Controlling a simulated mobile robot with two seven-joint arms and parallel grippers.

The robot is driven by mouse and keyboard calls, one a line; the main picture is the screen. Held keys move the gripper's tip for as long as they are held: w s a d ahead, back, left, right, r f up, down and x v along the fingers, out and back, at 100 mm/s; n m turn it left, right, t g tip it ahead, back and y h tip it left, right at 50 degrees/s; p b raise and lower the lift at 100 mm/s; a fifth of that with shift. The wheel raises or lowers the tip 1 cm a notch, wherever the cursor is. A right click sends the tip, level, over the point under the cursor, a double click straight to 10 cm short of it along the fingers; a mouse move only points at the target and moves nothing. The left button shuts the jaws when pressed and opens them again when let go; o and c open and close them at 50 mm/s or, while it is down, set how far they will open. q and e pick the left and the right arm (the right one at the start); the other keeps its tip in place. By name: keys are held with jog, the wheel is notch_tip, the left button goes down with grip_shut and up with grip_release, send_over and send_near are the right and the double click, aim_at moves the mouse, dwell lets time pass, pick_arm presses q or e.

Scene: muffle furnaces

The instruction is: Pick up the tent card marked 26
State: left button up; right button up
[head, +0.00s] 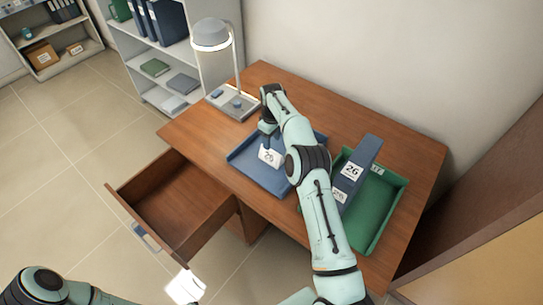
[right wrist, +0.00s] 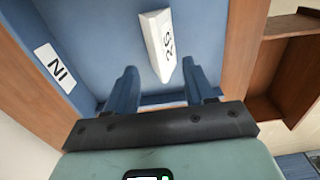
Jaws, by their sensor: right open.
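The white tent card marked 26 (head: 269,156) stands in the blue tray (head: 246,168) on the desk. In the right wrist view the card (right wrist: 157,45) lies ahead of my fingertips, roughly in line with the gap between them, and its number faces right. My right gripper (head: 268,132) is at the card, over the tray. The card appears apart from both fingers. Only part of my left arm shows at the lower left; its gripper is not clearly seen.
A lamp (head: 211,42) stands at the desk's back left. An open, empty drawer (head: 175,200) juts out at the left. The blue tray bears an IN label (right wrist: 57,68).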

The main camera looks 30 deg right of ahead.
aim_at(271, 155)
jog(key=shift+w+f, duration=0.15)
jog(key=shift+f, duration=2.95)
grip_shut()
